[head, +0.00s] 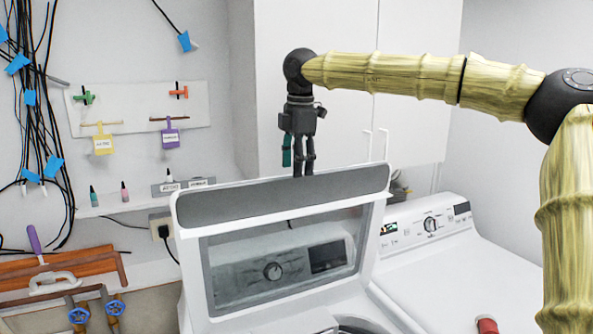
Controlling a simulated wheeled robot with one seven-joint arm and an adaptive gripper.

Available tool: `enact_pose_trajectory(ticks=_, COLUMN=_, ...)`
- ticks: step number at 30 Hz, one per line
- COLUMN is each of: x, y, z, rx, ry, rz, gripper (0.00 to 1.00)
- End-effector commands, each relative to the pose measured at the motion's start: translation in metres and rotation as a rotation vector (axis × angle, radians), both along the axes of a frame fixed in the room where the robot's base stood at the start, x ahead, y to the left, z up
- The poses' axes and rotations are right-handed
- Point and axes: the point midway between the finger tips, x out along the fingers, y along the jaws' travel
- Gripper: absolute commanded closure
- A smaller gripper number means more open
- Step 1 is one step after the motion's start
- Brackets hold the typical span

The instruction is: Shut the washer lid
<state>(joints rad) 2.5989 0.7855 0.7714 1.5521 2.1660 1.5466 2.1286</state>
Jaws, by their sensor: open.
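The washer lid (182,244) is raised, standing nearly upright on the white washer at the bottom centre. It has a white frame, a grey band along its top edge and a dark window through which a control panel with a knob shows. My gripper (303,174) points down just above and behind the lid's top edge. It is open, and its fingertips are partly hidden by the lid, so I cannot tell whether they touch it. Below the lid, part of the washer's opening (362,326) shows at the bottom edge of the picture.
A second white machine (480,270) stands to the right, with a red object (487,325) on it. White cabinets (315,90) are behind my gripper. On the left wall are hanging cables (35,110), a shelf with small bottles (125,192), and pipes with blue valves (79,316).

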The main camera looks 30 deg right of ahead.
Motion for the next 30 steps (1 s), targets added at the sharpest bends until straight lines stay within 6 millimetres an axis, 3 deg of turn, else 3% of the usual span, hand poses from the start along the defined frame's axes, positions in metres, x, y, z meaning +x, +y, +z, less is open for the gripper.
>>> enact_pose_trajectory(ticks=9, x=0.003, y=0.0, z=-0.032, rx=0.001, ry=0.001, rz=0.0, gripper=0.51)
enact_pose_trajectory(ticks=20, x=0.003, y=0.0, z=-0.037, rx=0.001, ry=-0.001, rz=0.0, gripper=0.51)
enact_pose_trajectory(ticks=28, x=0.003, y=0.0, z=-0.037, rx=0.001, ry=-0.001, rz=0.0, gripper=0.96)
enact_pose_trajectory(ticks=30, x=0.003, y=0.0, z=-0.037, rx=0.001, ry=-0.001, rz=0.0, gripper=1.0)
